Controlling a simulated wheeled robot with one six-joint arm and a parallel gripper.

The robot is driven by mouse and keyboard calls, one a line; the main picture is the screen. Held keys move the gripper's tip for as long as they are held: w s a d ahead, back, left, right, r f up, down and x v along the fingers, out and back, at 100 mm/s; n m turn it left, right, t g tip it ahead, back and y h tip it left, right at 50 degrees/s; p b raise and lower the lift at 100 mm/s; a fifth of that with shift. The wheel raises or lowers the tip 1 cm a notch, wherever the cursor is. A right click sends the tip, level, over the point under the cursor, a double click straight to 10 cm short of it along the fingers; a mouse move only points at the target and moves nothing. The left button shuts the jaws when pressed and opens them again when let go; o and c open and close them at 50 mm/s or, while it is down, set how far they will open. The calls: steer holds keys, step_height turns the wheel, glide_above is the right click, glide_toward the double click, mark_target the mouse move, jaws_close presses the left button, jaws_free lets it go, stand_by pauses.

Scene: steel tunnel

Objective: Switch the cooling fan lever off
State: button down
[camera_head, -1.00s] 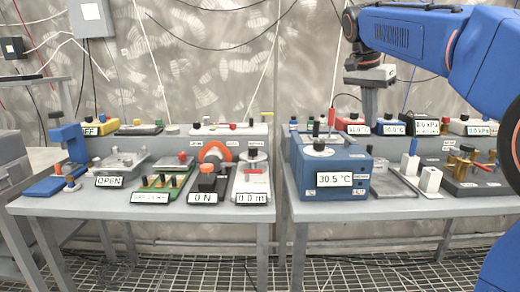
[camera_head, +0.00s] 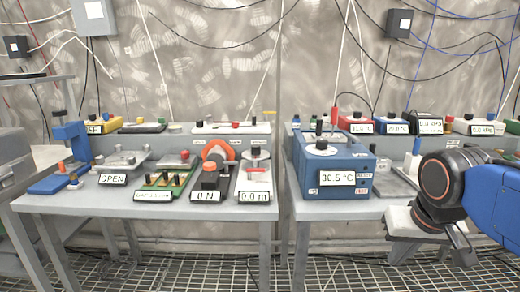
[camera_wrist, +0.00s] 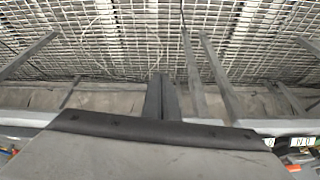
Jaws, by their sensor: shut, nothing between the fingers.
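The fan unit (camera_head: 215,155) has an orange ring and stands on the left table. Its label (camera_head: 205,196) reads ON. A dark lever with an orange-red block (camera_head: 210,168) is in front of the ring, behind the label. My gripper (camera_head: 464,252) is at the far right, low in front of the right table, well apart from the fan unit. In the wrist view my gripper's dark fingers (camera_wrist: 161,97) are together and empty. An upside-down ON label (camera_wrist: 301,142) shows at that view's right edge.
A blue box (camera_head: 335,180) reading 30.5 °C stands at the right table's left end. A green board (camera_head: 163,182) is left of the fan unit, a white unit (camera_head: 254,182) right of it. Space before the left table is free above the grating floor (camera_head: 200,270).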

steer(key=c, duration=2.3)
jaws_free()
steer(key=shift+n+t, duration=0.3)
steer(key=shift+n, duration=0.6)
steer(key=s+f, duration=0.1)
steer(key=f, duration=0.1)
steer(key=s+f, duration=0.2)
steer(key=f, duration=0.1)
steer(key=s+f, duration=0.2)
steer(key=shift+s+a+f, duration=0.15)
steer(key=shift+a+f, duration=0.05)
steer(key=shift+a, duration=0.15)
steer(key=o, duration=0.5)
steer(key=shift+s+f, duration=0.1)
steer(key=shift+f, duration=0.1)
steer(key=shift+o, duration=0.2)
step_height(320, 180, up, 42)
steer(key=n, duration=0.1)
glide_above(355, 138)
steer(key=s+d, duration=0.1)
steer(key=s, duration=0.6)
steer(key=shift+y, duration=0.4)
steer(key=x, duration=1.7)
steer(key=shift+s+f, duration=0.35)
